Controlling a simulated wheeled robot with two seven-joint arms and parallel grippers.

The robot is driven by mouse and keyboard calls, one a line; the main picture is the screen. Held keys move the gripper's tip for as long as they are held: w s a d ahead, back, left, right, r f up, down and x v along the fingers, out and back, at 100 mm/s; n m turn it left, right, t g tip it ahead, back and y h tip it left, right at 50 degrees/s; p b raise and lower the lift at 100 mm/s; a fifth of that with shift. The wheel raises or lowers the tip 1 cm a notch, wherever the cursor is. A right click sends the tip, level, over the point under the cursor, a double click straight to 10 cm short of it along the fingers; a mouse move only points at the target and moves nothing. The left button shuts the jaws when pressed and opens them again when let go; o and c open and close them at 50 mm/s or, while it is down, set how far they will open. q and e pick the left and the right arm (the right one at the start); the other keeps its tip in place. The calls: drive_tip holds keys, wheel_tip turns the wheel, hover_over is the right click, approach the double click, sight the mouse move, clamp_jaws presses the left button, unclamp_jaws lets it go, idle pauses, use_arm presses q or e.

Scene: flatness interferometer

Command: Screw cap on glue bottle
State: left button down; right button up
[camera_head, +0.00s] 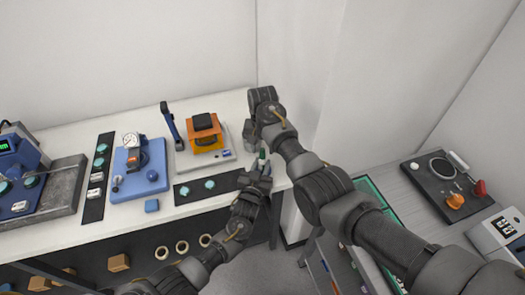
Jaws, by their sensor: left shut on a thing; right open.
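My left gripper (259,167) is shut on a small, slim item at the right end of the white bench. The item has a pale and green part (262,155) showing above the fingers, and I take it to be the glue bottle. It looks roughly upright, but it is too small to make out well. My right gripper (249,134) is open and points down just behind and left of the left gripper. Its fingertips are hard to see. I cannot make out the cap separately, nor whether it touches the bottle.
An orange device (205,137) on a pale base and a blue-handled tool (171,124) stand left of the grippers. A dark mat (226,181) with green discs lies in front. A blue fixture (138,170) is further left. A grey bench with a black panel (443,183) is right.

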wheel_tip(320, 180, up, 10)
drive_tip(key=shift+f, duration=0.2)
use_arm(q)
drive_tip(key=c, duration=1)
unclamp_jaws()
drive_tip(key=shift+s, duration=0.1)
use_arm(e)
drive_tip(key=shift+f+b, duration=0.8)
drive_tip(key=shift+f, duration=0.15)
use_arm(q)
drive_tip(key=v, duration=1)
drive_tip(key=shift+s+a, duration=0.1)
drive_tip(key=shift+s, duration=0.2)
use_arm(e)
drive_tip(key=shift+f, duration=0.1)
